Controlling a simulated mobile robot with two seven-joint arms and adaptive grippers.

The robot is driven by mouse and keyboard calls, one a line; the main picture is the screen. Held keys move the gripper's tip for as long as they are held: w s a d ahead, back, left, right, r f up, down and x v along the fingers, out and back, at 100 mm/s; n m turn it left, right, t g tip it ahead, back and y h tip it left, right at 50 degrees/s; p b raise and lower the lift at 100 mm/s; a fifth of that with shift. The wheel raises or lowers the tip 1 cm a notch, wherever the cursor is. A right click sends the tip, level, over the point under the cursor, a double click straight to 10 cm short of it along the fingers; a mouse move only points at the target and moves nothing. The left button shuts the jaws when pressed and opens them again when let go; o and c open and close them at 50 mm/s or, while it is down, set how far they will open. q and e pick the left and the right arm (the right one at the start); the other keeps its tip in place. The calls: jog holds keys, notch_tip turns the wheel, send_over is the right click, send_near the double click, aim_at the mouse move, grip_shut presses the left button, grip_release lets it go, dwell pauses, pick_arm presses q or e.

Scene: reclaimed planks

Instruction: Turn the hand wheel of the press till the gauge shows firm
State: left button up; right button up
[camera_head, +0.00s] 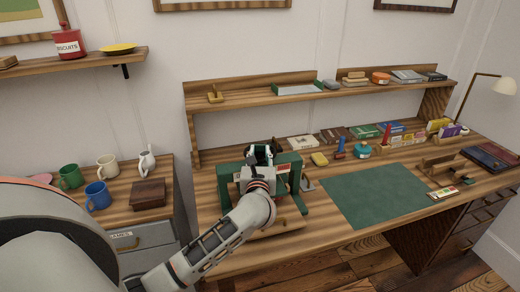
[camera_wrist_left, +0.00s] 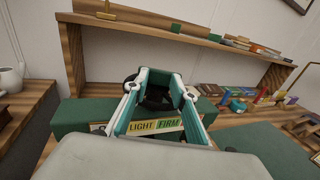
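The press (camera_head: 292,168) is a dark green frame on the left part of the desk, and its green beam (camera_wrist_left: 80,118) crosses the left wrist view. My left gripper (camera_head: 262,152) is above it, pointing away from me. In the left wrist view its two fingers (camera_wrist_left: 160,76) are spread apart, with the black hand wheel (camera_wrist_left: 157,96) between and beyond them. I cannot see whether they touch the wheel. The gauge strip (camera_wrist_left: 155,126) shows a yellow LIGHT part and a green FIRM part; its left end is partly covered and I cannot make out a pointer. My right gripper is not in view.
A green mat (camera_head: 375,194) lies right of the press, with free room on it. Small boxes and a yellow block (camera_head: 319,159) lie behind. A shelf (camera_head: 240,103) runs along the back. A side cabinet with mugs (camera_head: 97,196) stands left.

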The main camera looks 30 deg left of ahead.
pick_arm(q)
jog(key=shift+w+a+r, duration=0.45)
jog(key=shift+a+r, duration=0.05)
jog(key=shift+w+a+f, duration=0.25)
jog(key=shift+w+a, duration=0.05)
jog(key=shift+d, duration=0.1)
grip_shut()
jog(key=shift+d+f, duration=0.1)
jog(key=shift+d+f, duration=0.15)
jog(key=shift+f, duration=0.05)
dwell(0.4)
grip_release()
